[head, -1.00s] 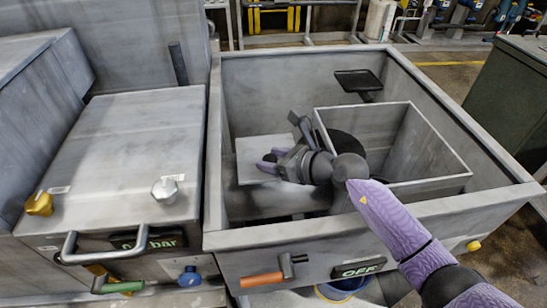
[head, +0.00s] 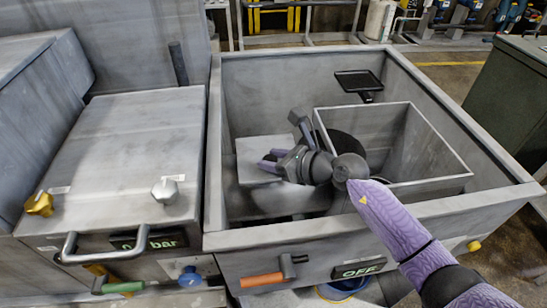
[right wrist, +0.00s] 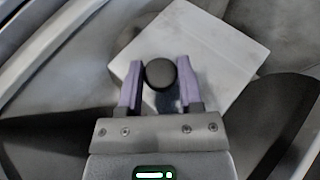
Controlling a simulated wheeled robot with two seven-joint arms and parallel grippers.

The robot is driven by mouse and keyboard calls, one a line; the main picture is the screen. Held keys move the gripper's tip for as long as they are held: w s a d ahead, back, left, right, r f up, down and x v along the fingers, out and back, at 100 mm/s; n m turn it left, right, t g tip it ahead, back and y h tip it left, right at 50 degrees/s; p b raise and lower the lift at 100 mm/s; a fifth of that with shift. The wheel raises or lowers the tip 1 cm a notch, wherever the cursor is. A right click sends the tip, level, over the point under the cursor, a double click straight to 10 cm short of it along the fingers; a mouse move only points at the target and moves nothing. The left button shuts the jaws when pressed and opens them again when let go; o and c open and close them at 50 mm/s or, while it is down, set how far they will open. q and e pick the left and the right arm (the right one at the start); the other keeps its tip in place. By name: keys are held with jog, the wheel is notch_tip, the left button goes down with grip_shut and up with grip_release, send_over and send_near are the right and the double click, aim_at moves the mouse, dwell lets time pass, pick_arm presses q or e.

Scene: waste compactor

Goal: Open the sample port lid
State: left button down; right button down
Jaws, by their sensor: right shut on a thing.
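A pale square plate (head: 250,150) lies inside the open-topped metal bin, at its left side. It also shows in the right wrist view (right wrist: 210,45). A round black knob (right wrist: 160,73) sits over the plate near its corner. I take the plate and knob to be the sample port lid. My right gripper (head: 267,160) reaches over the bin's front wall and is shut on the knob, one purple finger on each side in the right wrist view. The plate looks flat; whether it is raised at all I cannot tell. My left gripper is not in view.
The bin's front rim (head: 400,208) passes under my right arm. A box-like inner compartment (head: 440,150) stands at the bin's right. A black pad (head: 358,81) is at the back. Left is a closed metal cover (head: 125,150) with a handle (head: 105,250) and an orange-handled lever (head: 262,279) nearby.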

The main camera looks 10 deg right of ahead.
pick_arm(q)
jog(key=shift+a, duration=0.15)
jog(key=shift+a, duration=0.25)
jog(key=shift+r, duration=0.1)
pick_arm(e)
jog(key=shift+r, duration=0.1)
